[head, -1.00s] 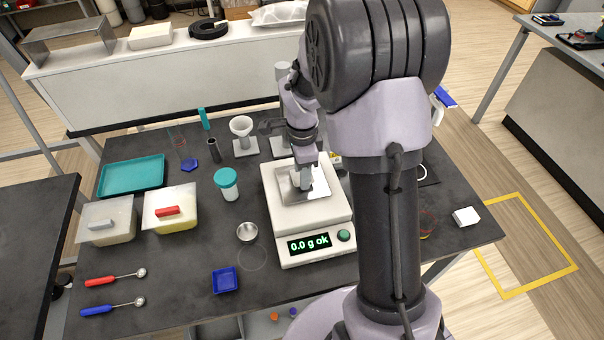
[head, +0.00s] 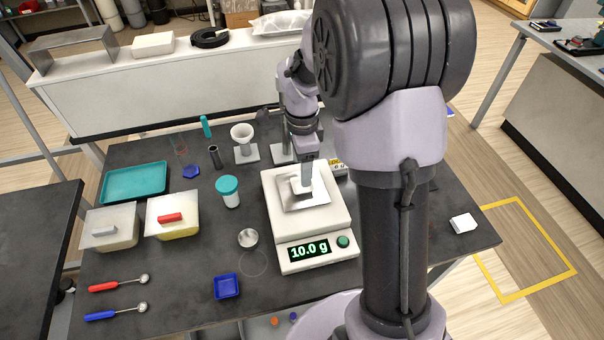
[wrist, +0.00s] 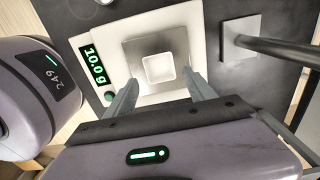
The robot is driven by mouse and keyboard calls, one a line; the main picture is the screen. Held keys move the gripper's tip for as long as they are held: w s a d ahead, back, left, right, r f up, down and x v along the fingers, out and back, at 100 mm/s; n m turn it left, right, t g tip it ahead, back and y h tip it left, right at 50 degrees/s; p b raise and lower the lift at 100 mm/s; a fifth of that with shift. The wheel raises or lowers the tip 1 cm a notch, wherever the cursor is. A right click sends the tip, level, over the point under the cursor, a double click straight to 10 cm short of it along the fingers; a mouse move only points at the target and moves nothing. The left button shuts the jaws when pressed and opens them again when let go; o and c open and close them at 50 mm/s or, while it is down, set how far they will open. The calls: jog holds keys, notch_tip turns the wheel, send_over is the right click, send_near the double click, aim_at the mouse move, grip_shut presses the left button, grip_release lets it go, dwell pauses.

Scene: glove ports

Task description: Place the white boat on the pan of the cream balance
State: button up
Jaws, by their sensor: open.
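The cream balance (head: 313,219) stands on the dark table, and its display (head: 308,249) reads 10.0 g. It also shows in the wrist view (wrist: 128,32). The white boat (wrist: 159,68) rests on the square metal pan (wrist: 133,52), near its middle. In the head view the boat (head: 297,187) is partly hidden by my gripper (head: 306,178). In the wrist view my gripper (wrist: 160,88) is open, with one finger on each side just short of the boat, and nothing shows between the fingers.
A teal-lidded jar (head: 229,191), a small metal cup (head: 248,238) and a blue tray (head: 227,287) stand left of the balance. A white funnel on a stand (head: 243,140) is behind it. A small white block (head: 463,223) lies at the right table edge.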

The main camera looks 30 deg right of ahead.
jog(key=s+a+r+n+t+p, duration=0.1)
jog(key=s+a+r+n, duration=0.2)
jog(key=r, duration=0.4)
jog(key=s+a+r+n+t, duration=0.1)
jog(key=s+a+r+n, duration=0.1)
jog(key=r, duration=0.5)
jog(key=s+a+r+n+t+y, duration=0.1)
jog(key=s+a+r+n+t, duration=0.1)
jog(key=s+a+n, duration=0.2)
jog(key=s+a+r+n+t+y, duration=0.1)
jog(key=s+a+n, duration=0.3)
jog(key=s+n, duration=0.3)
jog(key=s, duration=0.4)
jog(key=shift+s+a+r+t, duration=0.15)
jog(key=shift+s+r+t, duration=0.1)
jog(key=shift+r+t, duration=0.15)
